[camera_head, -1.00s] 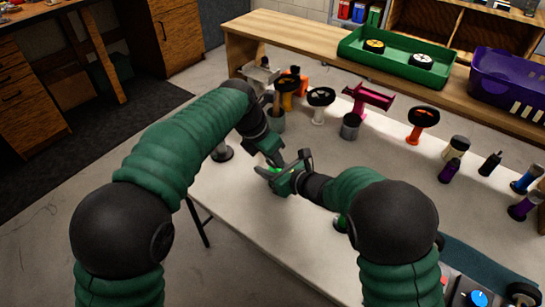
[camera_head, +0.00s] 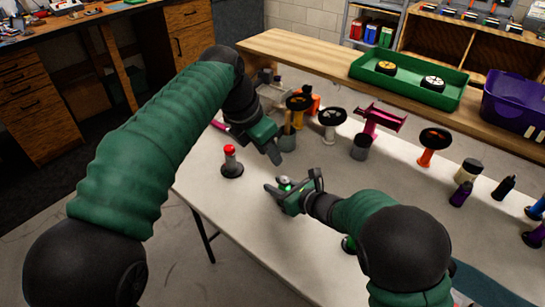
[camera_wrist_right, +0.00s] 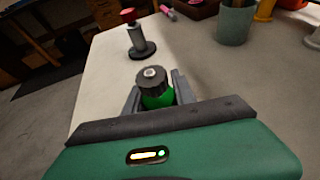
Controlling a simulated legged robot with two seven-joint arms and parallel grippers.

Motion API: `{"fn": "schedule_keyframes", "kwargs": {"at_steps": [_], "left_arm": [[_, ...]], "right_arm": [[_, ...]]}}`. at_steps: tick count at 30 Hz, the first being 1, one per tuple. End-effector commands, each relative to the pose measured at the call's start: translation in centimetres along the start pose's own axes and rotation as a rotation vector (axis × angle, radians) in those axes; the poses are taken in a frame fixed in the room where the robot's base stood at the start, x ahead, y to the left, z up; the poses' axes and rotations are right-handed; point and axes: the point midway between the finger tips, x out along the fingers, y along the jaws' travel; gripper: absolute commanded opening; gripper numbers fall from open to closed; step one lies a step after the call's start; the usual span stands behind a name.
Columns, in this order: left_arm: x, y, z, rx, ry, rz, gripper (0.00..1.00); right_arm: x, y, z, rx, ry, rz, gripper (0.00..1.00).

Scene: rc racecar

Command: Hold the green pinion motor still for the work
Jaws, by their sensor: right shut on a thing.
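The green pinion motor (camera_wrist_right: 158,98) stands between the fingers of my right gripper (camera_wrist_right: 155,92) in the right wrist view. It has a green body, a dark ridged top and a small pale centre. In the head view my right gripper (camera_head: 294,182) is shut on the motor (camera_head: 285,184), low over the white table; little of the motor shows. My left gripper (camera_head: 268,150) is above and to the left of it, apart from the motor. One of its fingers points down; its opening is unclear.
A red-topped post on a dark base (camera_head: 231,163) stands left of my right gripper. A grey cup (camera_head: 287,138), wheels on stands (camera_head: 332,120) and a pink part (camera_head: 377,122) stand behind. A green tray (camera_head: 408,82) sits on the back shelf. The table front is clear.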

Motion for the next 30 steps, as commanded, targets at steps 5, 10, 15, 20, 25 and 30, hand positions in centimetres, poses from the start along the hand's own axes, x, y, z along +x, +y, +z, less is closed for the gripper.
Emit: {"fn": "schedule_keyframes", "kwargs": {"at_steps": [5, 10, 15, 20, 25, 30], "left_arm": [[0.0, 0.0, 0.0, 0.0, 0.0, 0.0, 0.34], [0.0, 0.0, 0.0, 0.0, 0.0, 0.0, 0.34], [0.1, 0.0, 0.0, 0.0, 0.0, 0.0, 0.34], [0.1, 0.0, 0.0, 0.0, 0.0, 0.0, 0.34], [0.1, 0.0, 0.0, 0.0, 0.0, 0.0, 0.34], [0.0, 0.0, 0.0, 0.0, 0.0, 0.0, 0.34]], "right_arm": [[0.0, 0.0, 0.0, 0.0, -0.001, 0.0, 0.0], [0.0, 0.0, 0.0, 0.0, -0.001, 0.0, 0.42], [0.0, 0.0, 0.1, 0.0, -0.001, 0.0, 0.57], [0.0, 0.0, 0.1, 0.0, -0.001, 0.0, 0.57], [-0.8, -0.1, 0.1, 0.0, -0.001, -0.002, 0.57], [-4.5, -0.1, 0.2, 0.0, -0.003, -0.003, 0.57]]}}
